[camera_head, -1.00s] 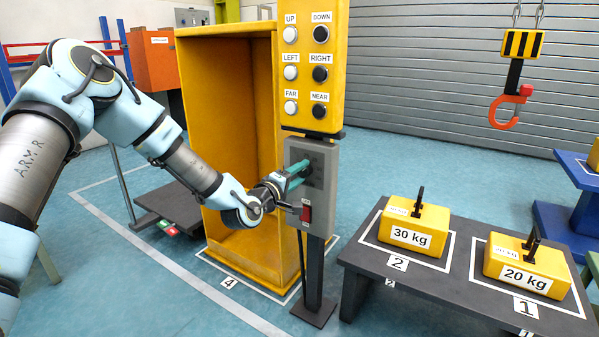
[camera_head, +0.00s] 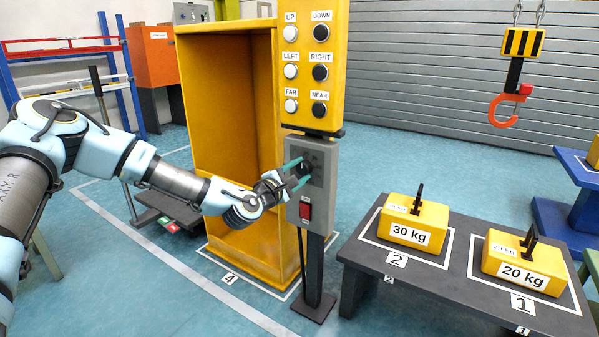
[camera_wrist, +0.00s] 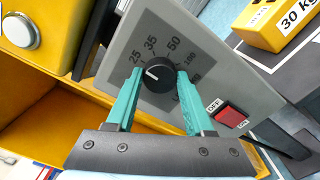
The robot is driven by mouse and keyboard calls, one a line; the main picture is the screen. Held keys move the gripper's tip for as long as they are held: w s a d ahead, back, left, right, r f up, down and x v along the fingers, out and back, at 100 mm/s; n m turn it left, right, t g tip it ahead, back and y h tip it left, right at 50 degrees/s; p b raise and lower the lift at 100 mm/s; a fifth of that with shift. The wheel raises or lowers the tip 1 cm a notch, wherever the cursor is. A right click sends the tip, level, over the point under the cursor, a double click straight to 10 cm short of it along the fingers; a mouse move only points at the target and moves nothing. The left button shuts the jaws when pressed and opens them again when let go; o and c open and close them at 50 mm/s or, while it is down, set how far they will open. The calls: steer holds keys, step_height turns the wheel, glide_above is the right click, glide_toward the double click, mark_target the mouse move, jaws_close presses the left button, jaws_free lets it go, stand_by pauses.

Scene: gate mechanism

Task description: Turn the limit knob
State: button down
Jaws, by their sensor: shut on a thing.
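The limit knob (camera_wrist: 158,75) is a round black dial with a white pointer mark on a dark scale plate. In the wrist view its mark points left, towards the 25; 35, 50 and further, partly hidden numbers run around it. In the head view the knob (camera_head: 304,168) shows small on the grey control box (camera_head: 298,151). My gripper (camera_head: 300,172) has teal fingers, one on each side of the knob, and is shut on it. The wrist view shows the gripper (camera_wrist: 159,78) with both fingertips at the knob's sides.
A red OFF/ON switch (camera_head: 305,211) sits below the knob. A yellow button panel (camera_head: 306,62) is above. A yellow open cabinet (camera_head: 226,110) stands behind my arm. The 30 kg weight (camera_head: 414,223) and 20 kg weight (camera_head: 524,265) stand on a dark table at right.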

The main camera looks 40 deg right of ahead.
steer(key=shift+n, duration=0.3)
steer(key=shift+c, duration=1.4)
jaws_free()
steer(key=shift+a, duration=0.1)
steer(key=v, duration=1)
steer(key=shift+a+p, duration=0.3)
steer(key=shift+p, duration=0.1)
